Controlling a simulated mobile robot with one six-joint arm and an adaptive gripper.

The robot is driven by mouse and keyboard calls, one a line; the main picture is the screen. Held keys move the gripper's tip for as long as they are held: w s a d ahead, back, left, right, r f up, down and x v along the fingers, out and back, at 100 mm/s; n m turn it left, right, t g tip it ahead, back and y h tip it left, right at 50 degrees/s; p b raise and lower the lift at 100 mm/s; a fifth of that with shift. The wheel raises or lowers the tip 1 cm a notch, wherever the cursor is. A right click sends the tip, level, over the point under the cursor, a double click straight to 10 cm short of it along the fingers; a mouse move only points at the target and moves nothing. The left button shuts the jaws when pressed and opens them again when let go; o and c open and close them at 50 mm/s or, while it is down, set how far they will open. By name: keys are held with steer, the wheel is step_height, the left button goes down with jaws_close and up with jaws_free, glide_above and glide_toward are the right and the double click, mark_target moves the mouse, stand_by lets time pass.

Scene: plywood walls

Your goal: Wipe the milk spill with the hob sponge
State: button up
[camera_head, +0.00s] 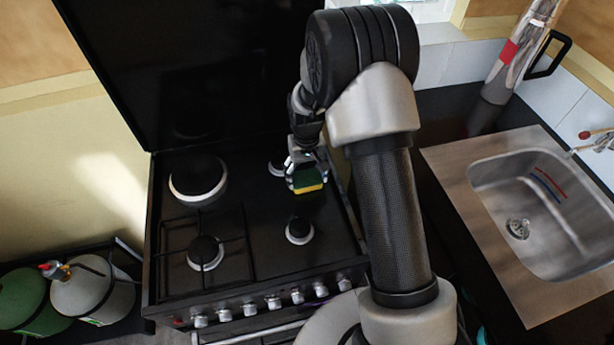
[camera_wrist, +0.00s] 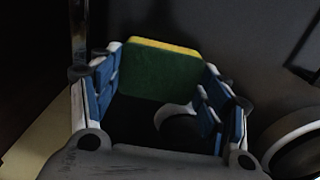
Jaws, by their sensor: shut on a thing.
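The sponge (camera_head: 307,179), green on top with a yellow layer, is in my gripper (camera_head: 303,170) over the back right part of the black hob (camera_head: 255,215). In the wrist view, the sponge (camera_wrist: 160,72) sits between the blue-padded fingers of my gripper (camera_wrist: 158,88), which are shut on it. I cannot tell whether the sponge touches the hob surface. No milk spill can be made out in either view.
Several burners stand on the hob, one at the back left (camera_head: 198,180). Knobs line its front. A steel sink (camera_head: 545,215) is set in the dark counter at right. A bottle-like object (camera_head: 515,60) stands behind it. Gas cylinders (camera_head: 90,290) are at lower left.

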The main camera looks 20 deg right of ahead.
steer(key=shift+w, duration=0.25)
step_height(320, 180, up, 3)
steer(key=shift+s+r+p, duration=0.15)
steer(key=shift+r+p, duration=0.05)
steer(key=shift+p, duration=0.9)
steer(key=shift+r+p, duration=0.55)
steer(key=shift+r, duration=0.1)
steer(key=shift+r+p, duration=0.95)
steer(key=shift+r, duration=0.55)
